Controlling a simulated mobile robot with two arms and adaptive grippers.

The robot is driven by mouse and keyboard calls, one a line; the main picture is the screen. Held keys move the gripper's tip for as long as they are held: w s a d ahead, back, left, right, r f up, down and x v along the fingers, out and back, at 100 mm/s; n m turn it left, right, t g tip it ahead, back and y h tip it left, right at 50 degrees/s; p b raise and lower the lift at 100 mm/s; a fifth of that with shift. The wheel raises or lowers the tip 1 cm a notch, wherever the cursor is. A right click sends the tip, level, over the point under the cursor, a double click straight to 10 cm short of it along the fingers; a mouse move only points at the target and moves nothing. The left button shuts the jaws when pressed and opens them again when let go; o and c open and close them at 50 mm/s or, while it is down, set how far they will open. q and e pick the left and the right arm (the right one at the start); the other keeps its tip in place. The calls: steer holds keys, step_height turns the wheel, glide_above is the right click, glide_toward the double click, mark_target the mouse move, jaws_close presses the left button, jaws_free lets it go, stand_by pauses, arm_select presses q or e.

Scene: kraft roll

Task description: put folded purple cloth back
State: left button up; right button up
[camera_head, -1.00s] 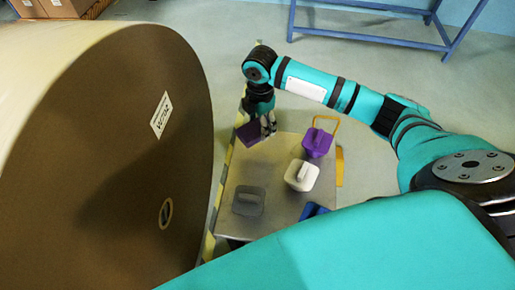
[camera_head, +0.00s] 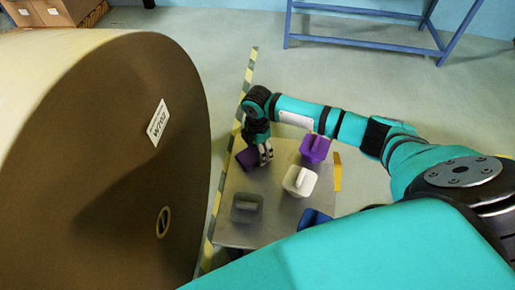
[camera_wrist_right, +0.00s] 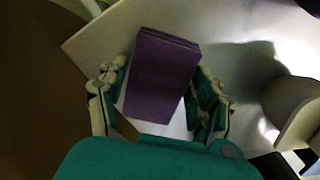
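The folded purple cloth (camera_head: 247,158) is at the far left corner of the small metal table (camera_head: 281,222). In the right wrist view the cloth (camera_wrist_right: 160,75) is a dark purple folded block. My right gripper (camera_head: 265,155) points down at it. In the wrist view its fingers (camera_wrist_right: 158,88) stand wide apart, one along each side of the cloth. A light strip shows between the cloth's lower right edge and the finger pad, so the fingers look open around it. Whether a finger touches the cloth is unclear. My left gripper is not in view.
On the table are a purple lidded container (camera_head: 315,148), a white one (camera_head: 300,181), a grey one (camera_head: 247,207) and a partly hidden blue one (camera_head: 313,219). A huge brown roll (camera_head: 90,160) stands left of the table. A blue frame (camera_head: 370,17) is behind.

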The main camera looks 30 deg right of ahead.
steer(key=shift+o, duration=1.1)
steer(key=shift+r, duration=0.1)
step_height(320, 180, up, 12)
